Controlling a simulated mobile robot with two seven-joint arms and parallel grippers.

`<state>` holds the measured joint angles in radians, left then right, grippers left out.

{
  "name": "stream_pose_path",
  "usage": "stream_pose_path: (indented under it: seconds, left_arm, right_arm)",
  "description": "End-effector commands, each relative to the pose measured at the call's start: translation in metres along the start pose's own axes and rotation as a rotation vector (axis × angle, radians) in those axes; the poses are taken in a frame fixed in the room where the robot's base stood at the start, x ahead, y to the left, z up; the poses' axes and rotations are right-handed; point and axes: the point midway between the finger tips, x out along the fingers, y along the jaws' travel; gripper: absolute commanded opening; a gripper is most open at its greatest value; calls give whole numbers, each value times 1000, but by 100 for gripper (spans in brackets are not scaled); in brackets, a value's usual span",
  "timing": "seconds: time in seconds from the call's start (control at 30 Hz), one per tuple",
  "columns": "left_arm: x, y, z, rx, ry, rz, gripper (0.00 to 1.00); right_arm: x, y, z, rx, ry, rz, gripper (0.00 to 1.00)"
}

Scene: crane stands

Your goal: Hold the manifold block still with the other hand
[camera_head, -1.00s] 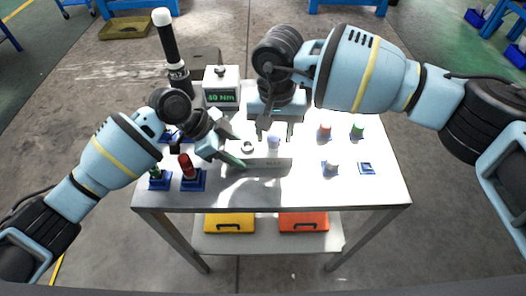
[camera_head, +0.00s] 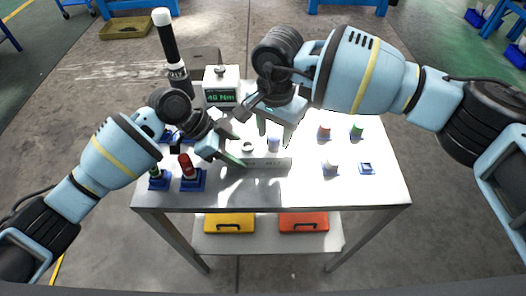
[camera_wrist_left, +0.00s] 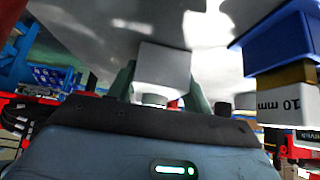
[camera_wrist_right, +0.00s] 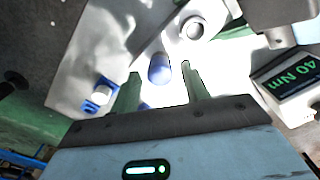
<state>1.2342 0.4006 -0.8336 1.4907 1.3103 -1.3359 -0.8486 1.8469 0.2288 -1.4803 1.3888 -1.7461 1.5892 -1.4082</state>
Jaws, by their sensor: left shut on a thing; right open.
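The pale manifold block (camera_head: 268,163) lies near the table's middle, with a round white-rimmed port (camera_head: 247,147) on top. My left gripper (camera_head: 236,149) is shut on the block's left end; the left wrist view shows the block (camera_wrist_left: 162,70) between its fingers. My right gripper (camera_head: 276,127) is open above the block's right part. A blue-topped cylindrical plug (camera_head: 274,143) stands there; in the right wrist view the plug (camera_wrist_right: 159,68) shows between the spread fingers, with gaps beside it. Whether the plug is seated is unclear.
A display box (camera_head: 221,86) reading 40 Nm stands behind the block, beside a tall black tool (camera_head: 170,50). Red-topped (camera_head: 187,167) and green-topped tools stand in blue bases at left. The front table edge is clear.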

Motion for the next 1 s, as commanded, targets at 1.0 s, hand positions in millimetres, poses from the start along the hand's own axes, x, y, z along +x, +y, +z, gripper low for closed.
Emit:
stream_pose_path:
  seconds: [1.0]
  left_arm:
    - [0,0,1,-1,-1,2,19]
  right_arm:
    - [0,0,0,782,0,1,46]
